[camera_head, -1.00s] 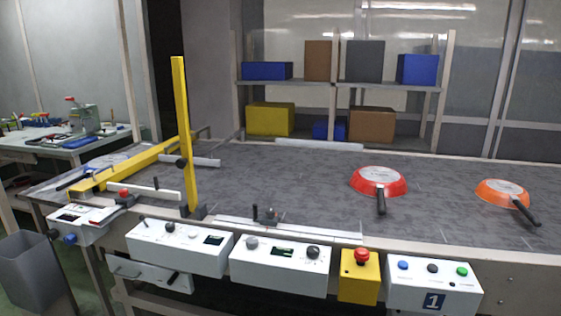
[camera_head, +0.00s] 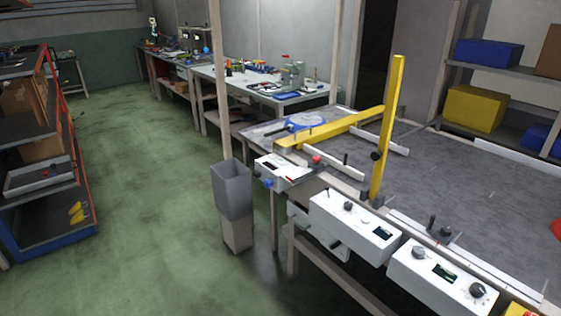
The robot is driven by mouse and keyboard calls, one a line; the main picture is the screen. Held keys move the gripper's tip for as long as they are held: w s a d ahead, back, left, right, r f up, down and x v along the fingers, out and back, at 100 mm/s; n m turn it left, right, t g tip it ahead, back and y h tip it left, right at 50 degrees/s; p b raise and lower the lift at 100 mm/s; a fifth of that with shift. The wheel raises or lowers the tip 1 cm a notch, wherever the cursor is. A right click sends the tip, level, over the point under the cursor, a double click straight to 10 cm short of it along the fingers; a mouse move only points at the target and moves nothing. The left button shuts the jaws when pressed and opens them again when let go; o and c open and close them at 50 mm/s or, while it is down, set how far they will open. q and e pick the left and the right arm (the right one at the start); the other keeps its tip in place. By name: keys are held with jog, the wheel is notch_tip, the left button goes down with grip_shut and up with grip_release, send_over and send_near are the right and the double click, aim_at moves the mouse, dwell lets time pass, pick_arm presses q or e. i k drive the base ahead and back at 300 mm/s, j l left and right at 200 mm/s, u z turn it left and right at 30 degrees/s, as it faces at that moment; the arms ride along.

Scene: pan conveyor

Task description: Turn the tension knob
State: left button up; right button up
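Several knobs show on white control boxes along the conveyor's front edge; I cannot tell which is the tension knob. The middle white box (camera_head: 340,226) has a small dark knob (camera_head: 348,206) and a display. The right white box (camera_head: 425,280) has a grey knob (camera_head: 419,252), a display and a larger black knob (camera_head: 478,290). A small white box (camera_head: 280,170) at the conveyor's left end has a blue knob (camera_head: 267,183) on its front. Neither of my grippers is in view.
The grey conveyor (camera_head: 450,195) carries a yellow upright post (camera_head: 389,125) and yellow rail (camera_head: 335,129). A grey bin (camera_head: 232,190) stands beside its left end. A shelf rack (camera_head: 45,225) is at far left. Green floor (camera_head: 150,190) between them is clear.

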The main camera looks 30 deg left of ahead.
aim_at(257, 174)
jog(key=u, duration=1.05)
